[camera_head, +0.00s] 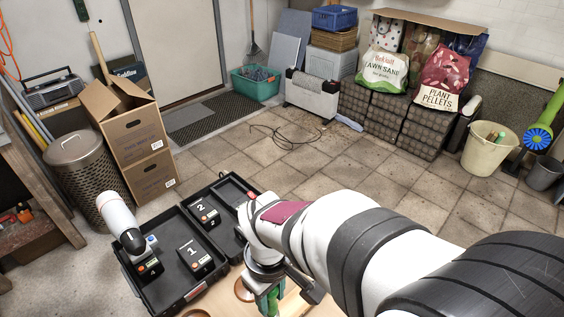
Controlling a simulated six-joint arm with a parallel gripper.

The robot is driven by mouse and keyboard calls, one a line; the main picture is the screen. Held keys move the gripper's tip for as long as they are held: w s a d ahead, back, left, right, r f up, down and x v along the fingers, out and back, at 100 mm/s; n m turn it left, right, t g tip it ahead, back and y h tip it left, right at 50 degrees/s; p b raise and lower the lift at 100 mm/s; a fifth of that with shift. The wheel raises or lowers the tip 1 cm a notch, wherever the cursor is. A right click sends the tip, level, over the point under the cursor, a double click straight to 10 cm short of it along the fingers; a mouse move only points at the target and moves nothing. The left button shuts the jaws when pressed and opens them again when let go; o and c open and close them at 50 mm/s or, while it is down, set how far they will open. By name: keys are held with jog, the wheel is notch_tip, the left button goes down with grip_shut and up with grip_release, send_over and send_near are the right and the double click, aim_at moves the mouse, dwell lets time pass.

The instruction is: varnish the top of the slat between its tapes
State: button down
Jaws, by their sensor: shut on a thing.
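My gripper (270,288) is at the bottom middle, at the end of my white arm, over a pale wooden bench top (291,304). It is shut on a green thing (268,300), of which only a small part shows below the wrist. I cannot tell what the green thing is. I cannot make out the slat or its tapes; my arm and the lower picture edge hide much of the bench. No varnish is clearly visible.
Left of my gripper lies an open black case (191,293) with black blocks marked 1 (194,257) and 2 (203,211). A white tool (118,213) stands at its left side. A brown round thing (244,291) is close by my gripper. Floor beyond is mostly clear.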

jog(key=shift+s+a, duration=0.55)
jog(key=shift+w+a, duration=0.25)
jog(key=shift+w, duration=0.05)
jog(key=shift+w+d, duration=5.75)
jog(key=shift+d, duration=0.25)
jog(key=shift+s+a, duration=5.85)
jog(key=shift+a, duration=0.25)
notch_tip(320, 180, up, 6)
jog(key=shift+r, duration=0.25)
